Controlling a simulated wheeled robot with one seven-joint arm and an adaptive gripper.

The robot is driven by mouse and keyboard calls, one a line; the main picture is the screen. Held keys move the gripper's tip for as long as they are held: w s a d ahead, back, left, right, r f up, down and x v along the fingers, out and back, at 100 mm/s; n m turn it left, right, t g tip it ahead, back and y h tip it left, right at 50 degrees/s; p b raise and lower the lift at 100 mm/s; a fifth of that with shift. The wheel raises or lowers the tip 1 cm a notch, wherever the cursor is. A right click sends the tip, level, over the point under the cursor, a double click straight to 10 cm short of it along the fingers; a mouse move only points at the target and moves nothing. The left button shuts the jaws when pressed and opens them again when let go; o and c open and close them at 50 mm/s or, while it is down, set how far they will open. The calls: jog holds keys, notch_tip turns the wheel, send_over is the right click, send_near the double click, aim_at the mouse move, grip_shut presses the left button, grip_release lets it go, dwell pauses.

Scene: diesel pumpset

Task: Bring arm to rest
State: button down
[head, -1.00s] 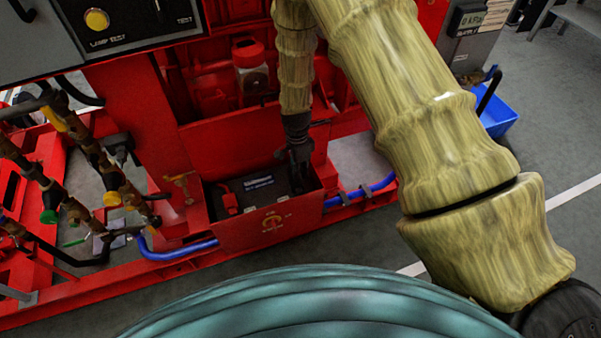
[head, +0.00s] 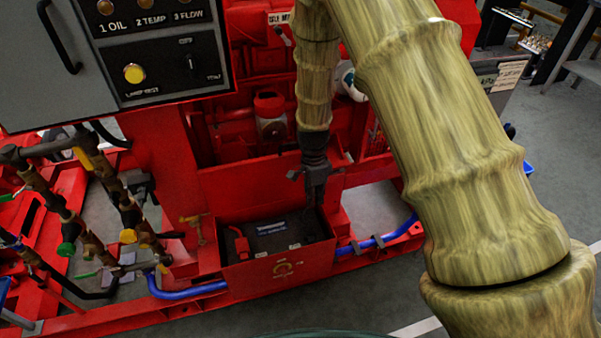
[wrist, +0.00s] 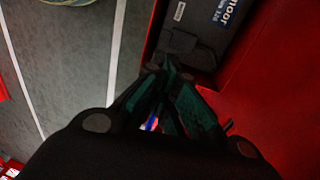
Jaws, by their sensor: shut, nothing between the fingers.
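My gripper (head: 310,200) hangs pointing down in the head view, just above the right end of the open red battery box (head: 300,262). Inside the box is a black battery (head: 272,236) with a red terminal cover (head: 241,242) at its left. In the wrist view my gripper (wrist: 168,68) is shut with its fingertips together and nothing between them. The battery (wrist: 200,25) shows beyond the fingertips there. My arm, covered in a yellow-green sleeve, reaches across the right of the head view.
A grey control panel (head: 110,55) with a yellow lamp is at upper left. Pipes with valves (head: 85,200) stand at left. Blue hoses (head: 385,236) run along the red base. Open grey floor (head: 562,130) lies at right, with a bench in the far corner.

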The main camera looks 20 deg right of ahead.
jog(key=shift+s, duration=0.1)
jog(key=s+d+f+n+p, duration=0.1)
jog(key=s+f+n+p, duration=0.2)
jog(key=s, duration=0.5)
jog(key=s+d+f+n+t+p, duration=0.1)
jog(key=s+f+n+p, duration=0.15)
jog(key=s+n, duration=0.4)
jog(key=s+d+f+n+p, duration=0.15)
jog(key=s+f, duration=0.25)
jog(key=s, duration=0.6)
jog(key=s+a+r+n+t+p, duration=0.1)
jog(key=s+r+n+p, duration=0.1)
jog(key=s+n, duration=0.4)
jog(key=s, duration=0.4)
jog(key=shift+s+a+r, duration=0.2)
jog(key=shift+s+a, duration=0.05)
jog(key=shift+a, duration=0.1)
